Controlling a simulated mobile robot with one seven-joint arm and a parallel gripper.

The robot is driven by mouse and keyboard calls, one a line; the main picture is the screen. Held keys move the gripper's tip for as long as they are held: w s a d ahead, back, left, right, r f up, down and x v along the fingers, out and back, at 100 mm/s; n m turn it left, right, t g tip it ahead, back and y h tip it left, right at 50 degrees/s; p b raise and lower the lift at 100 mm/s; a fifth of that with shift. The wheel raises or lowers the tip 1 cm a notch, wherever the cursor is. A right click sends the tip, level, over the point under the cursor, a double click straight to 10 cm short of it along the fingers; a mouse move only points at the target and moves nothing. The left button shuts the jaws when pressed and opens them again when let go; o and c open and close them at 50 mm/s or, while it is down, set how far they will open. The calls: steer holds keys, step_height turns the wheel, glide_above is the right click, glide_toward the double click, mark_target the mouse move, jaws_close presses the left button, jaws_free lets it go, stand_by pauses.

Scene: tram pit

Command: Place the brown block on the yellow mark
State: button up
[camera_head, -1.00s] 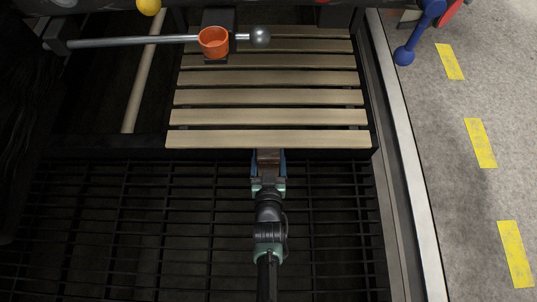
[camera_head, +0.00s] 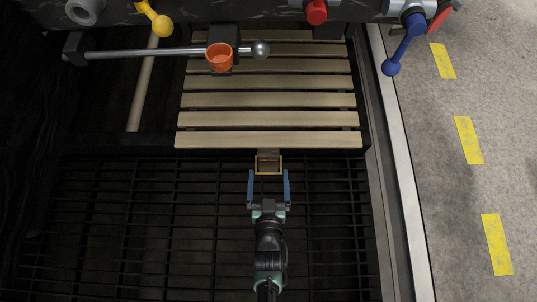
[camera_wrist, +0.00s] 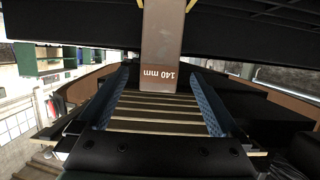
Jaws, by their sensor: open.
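The brown block (camera_head: 268,160) stands just below the front edge of the slatted boards in the head view. A yellow outline (camera_head: 257,169), likely the yellow mark, frames its lower part. In the wrist view the block (camera_wrist: 162,45) rises straight ahead, labelled "140 mm", with bits of yellow (camera_wrist: 191,5) at the top edge. My gripper (camera_head: 268,178) is open, its blue fingers apart, on the near side of the block. In the wrist view its patterned blue fingers (camera_wrist: 160,83) stand wide, with gaps to the block. The block's underside contact is hidden.
A slatted wooden platform (camera_head: 270,100) lies beyond. A yellow lever (camera_head: 155,20), a red knob (camera_head: 316,12) and a blue lever (camera_head: 400,50) hang along the top. Dark grating (camera_head: 140,230) lies below; yellow floor dashes (camera_head: 469,140) at right.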

steer(key=shift+p+v, duration=0.55)
steer(key=shift+v, duration=1.1)
steer(key=shift+w, duration=0.1)
